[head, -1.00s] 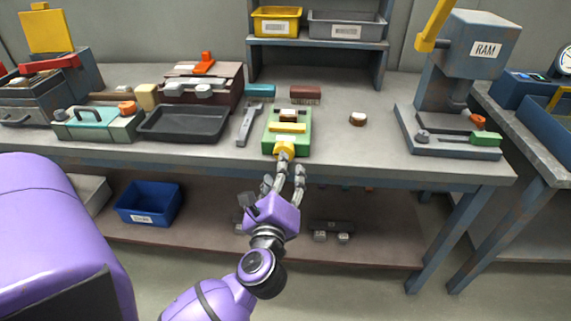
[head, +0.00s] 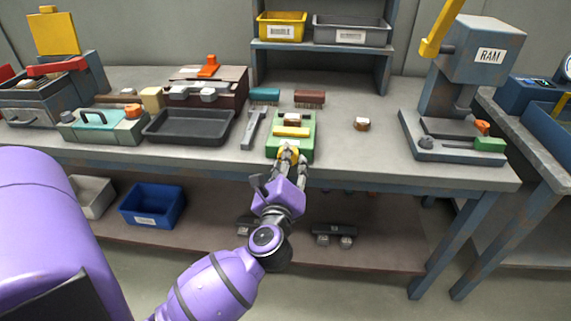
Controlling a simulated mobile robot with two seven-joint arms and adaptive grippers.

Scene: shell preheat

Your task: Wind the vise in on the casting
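The green vise (head: 306,148) stands at the front edge of the bench, with a yellow jaw bar (head: 291,132) across it. A small brown and white piece, which looks like the casting (head: 293,119), sits in the vise behind the yellow bar. The vise's yellow knob (head: 289,154) faces me at the front and is partly hidden by my fingers. My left gripper (head: 293,157) is at this knob, its fingers on either side of it. I cannot tell whether they press on it. My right gripper is out of view.
A grey wrench-like tool (head: 253,128) lies just left of the vise, beside a black tray (head: 188,127). A similar small brown and white piece (head: 361,124) lies to the right on clear bench. The ram press (head: 470,75) stands further right.

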